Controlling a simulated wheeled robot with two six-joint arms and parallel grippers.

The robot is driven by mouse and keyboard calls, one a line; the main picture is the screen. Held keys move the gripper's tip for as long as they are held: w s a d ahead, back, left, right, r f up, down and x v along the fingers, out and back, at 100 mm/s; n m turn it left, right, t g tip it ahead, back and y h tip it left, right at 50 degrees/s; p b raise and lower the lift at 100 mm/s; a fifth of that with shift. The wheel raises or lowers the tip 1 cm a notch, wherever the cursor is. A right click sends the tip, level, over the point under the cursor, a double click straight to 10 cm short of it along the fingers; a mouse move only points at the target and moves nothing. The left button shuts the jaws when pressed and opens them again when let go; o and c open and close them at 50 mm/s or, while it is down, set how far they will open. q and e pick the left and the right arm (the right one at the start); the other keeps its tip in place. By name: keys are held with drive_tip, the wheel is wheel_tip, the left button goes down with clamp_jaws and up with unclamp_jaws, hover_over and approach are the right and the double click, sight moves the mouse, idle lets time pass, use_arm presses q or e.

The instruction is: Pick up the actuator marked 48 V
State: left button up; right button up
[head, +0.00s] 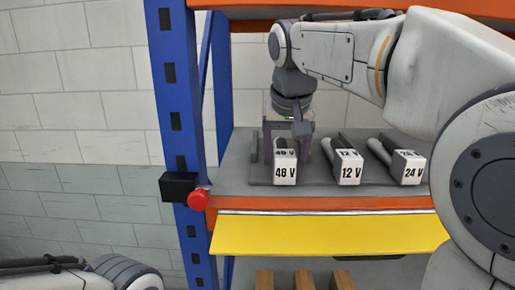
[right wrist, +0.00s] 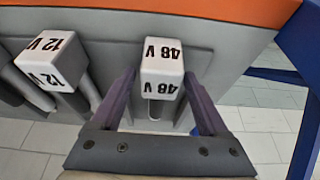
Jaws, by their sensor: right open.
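The actuator marked 48 V (head: 285,173) lies on the grey shelf at the left of a row of actuators, its white end block facing out. My right gripper (head: 288,150) is open above it, fingers pointing down. In the right wrist view the 48 V block (right wrist: 162,62) shows between and slightly beyond the two purple fingers of my right gripper (right wrist: 160,82). I cannot tell whether the fingers touch it. The 12 V actuator (head: 348,168) and the 24 V actuator (head: 407,167) lie to its right. My left gripper is not in view; part of my left arm shows at the lower left.
The shelf (head: 235,165) has a blue upright (head: 168,90) at its left, with a red button (head: 198,199) on a black box. A yellow panel (head: 325,235) runs below the orange front beam. An orange beam crosses above. The 12 V block (right wrist: 50,62) is close beside the right gripper.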

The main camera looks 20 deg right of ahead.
sight(284, 146)
drive_tip(key=w+p, duration=0.1)
drive_tip(key=w, duration=0.1)
drive_tip(key=w+d+p, duration=0.1)
drive_tip(key=w+p, duration=0.1)
drive_tip(key=shift+w+d, duration=0.2)
drive_tip(key=shift+w, duration=0.1)
drive_tip(key=shift+x, duration=0.8)
drive_tip(key=shift+w+f, duration=0.1)
drive_tip(key=shift+f, duration=0.55)
clamp_jaws()
drive_tip(key=shift+r, duration=0.1)
